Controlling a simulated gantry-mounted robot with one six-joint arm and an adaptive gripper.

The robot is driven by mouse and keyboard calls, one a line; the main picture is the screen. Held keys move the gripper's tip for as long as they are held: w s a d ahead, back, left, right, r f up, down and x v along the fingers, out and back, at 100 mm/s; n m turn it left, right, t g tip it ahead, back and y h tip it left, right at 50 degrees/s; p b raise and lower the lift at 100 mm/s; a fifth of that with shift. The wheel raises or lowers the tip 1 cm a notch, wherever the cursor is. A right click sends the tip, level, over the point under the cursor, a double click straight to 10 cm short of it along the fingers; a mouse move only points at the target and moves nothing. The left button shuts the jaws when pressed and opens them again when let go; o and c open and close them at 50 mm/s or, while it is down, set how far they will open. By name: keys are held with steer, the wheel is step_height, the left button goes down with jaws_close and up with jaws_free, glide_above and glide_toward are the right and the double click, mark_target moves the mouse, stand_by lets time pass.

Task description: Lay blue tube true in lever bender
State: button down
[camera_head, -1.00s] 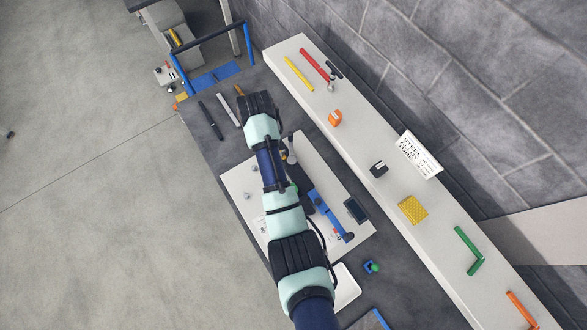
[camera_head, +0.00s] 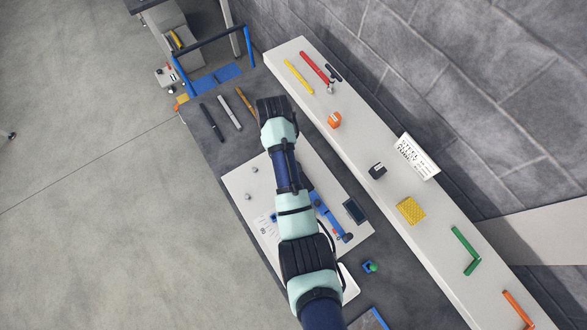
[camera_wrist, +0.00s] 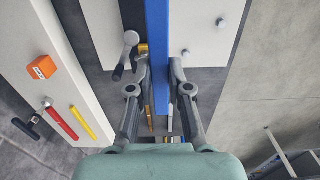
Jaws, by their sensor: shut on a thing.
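In the wrist view the blue tube (camera_wrist: 158,50) runs from the top edge down between the fingers of my gripper (camera_wrist: 162,100), which is shut on it. The tube is over the white board (camera_wrist: 205,35); whether it touches anything below cannot be told. In the head view my arm hides the gripper and most or all of the tube. A blue bar with fittings (camera_head: 330,216), which looks like part of the lever bender, lies on the board right of my arm. A grey-knobbed dark handle (camera_wrist: 129,42) and a small gold piece (camera_wrist: 143,49) show left of the tube.
Small grey pegs (camera_head: 255,170) stand on the board's left part. Several loose bars, one brown (camera_head: 245,101), lie on the dark bench beyond. A long pale shelf along the wall carries an orange block (camera_head: 334,120), a yellow block (camera_head: 410,209) and tools.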

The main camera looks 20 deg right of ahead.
steer(key=shift+s+d+p, duration=0.3)
steer(key=shift+d+p, duration=0.05)
steer(key=shift+d, duration=0.55)
steer(key=shift+s+d+p, duration=0.25)
steer(key=shift+d+p, duration=0.05)
steer(key=shift+d, duration=0.55)
steer(key=shift+f+b, duration=5.3)
steer(key=shift+f, duration=2.85)
